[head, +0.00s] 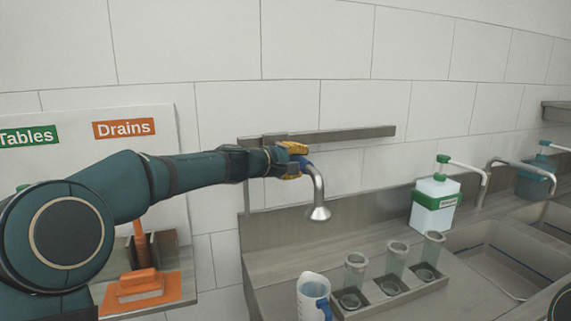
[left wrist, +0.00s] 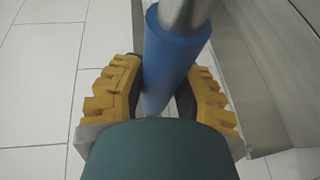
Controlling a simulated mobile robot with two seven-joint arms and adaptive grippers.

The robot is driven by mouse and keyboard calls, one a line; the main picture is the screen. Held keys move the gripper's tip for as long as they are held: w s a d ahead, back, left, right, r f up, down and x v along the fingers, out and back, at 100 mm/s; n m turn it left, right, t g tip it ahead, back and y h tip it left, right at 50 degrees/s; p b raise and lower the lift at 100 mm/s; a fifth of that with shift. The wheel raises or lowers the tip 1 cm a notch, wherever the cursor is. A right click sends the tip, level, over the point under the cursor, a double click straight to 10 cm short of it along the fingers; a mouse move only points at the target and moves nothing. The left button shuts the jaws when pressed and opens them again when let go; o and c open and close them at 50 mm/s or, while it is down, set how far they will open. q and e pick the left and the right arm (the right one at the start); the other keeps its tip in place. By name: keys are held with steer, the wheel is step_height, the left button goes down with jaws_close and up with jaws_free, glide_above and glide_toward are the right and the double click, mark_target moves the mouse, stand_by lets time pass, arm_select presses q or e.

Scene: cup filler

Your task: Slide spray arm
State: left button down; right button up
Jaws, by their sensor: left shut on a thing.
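The spray arm (head: 319,196) is a metal pipe that bends down to a round spray head, with a blue grip sleeve. It hangs near the left end of a grey wall rail (head: 350,134). My left gripper (head: 296,160) has its yellow fingers shut on the blue sleeve. In the left wrist view the blue sleeve (left wrist: 168,62) of the spray arm stands between the yellow fingers of my left gripper (left wrist: 158,100). My right gripper is not in view.
Below stand a white jug (head: 311,292) and a rack (head: 392,292) holding clear cups (head: 396,258) on the metal counter. A green-capped soap bottle (head: 435,206) stands by the sink (head: 492,262). An orange tool sits in a holder at lower left. The wall along the rail to the right is clear.

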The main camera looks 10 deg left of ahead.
arm_select(q)
steer(key=c, duration=0.6)
jaws_free()
steer(key=shift+a, duration=0.1)
steer(key=v, duration=1.2)
